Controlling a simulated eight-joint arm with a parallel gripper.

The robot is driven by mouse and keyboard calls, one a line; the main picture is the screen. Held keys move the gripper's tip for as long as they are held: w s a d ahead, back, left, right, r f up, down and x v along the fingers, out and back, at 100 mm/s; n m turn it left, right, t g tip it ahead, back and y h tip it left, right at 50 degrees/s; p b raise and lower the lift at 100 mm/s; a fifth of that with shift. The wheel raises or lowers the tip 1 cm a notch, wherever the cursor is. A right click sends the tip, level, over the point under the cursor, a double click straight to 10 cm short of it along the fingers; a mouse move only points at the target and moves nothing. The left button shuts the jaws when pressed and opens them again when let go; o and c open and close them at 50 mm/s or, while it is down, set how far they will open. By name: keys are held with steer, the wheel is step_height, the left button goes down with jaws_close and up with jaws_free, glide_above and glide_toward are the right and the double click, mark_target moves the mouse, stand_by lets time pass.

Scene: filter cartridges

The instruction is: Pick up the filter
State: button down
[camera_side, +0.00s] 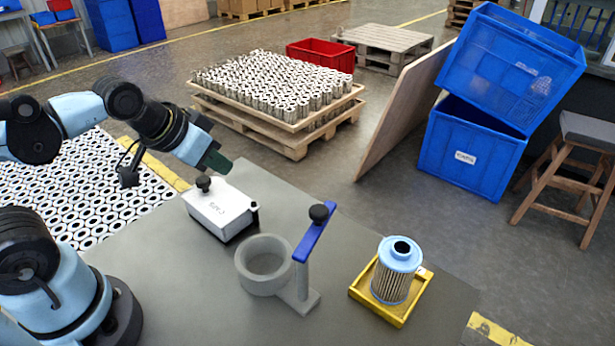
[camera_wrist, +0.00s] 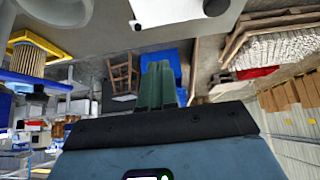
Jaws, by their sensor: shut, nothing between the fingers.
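The filter (camera_side: 395,272) is a pleated cylinder with a light blue top cap and a dark centre hole. It stands upright in a yellow tray (camera_side: 424,298) at the right of the grey table. In the wrist view the filter (camera_wrist: 27,60) shows at the upper left, inverted, with the yellow tray (camera_wrist: 45,43) around its end. My gripper (camera_side: 217,163) is at the left, above and behind the white box, well apart from the filter. In the wrist view its green fingers (camera_wrist: 158,82) are together, with nothing held between them.
A white box with a black knob (camera_side: 220,212) stands beneath my gripper. A grey ring holder (camera_side: 262,284) and a post with a blue lever (camera_side: 313,238) stand between it and the filter. The table front (camera_side: 390,325) is bare. Blue crates (camera_side: 470,150) stand on the floor behind.

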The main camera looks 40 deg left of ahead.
steer(key=c, duration=1.8)
jaws_free()
steer(key=shift+c, duration=0.2)
steer(key=o, duration=1.7)
steer(key=shift+w, duration=0.1)
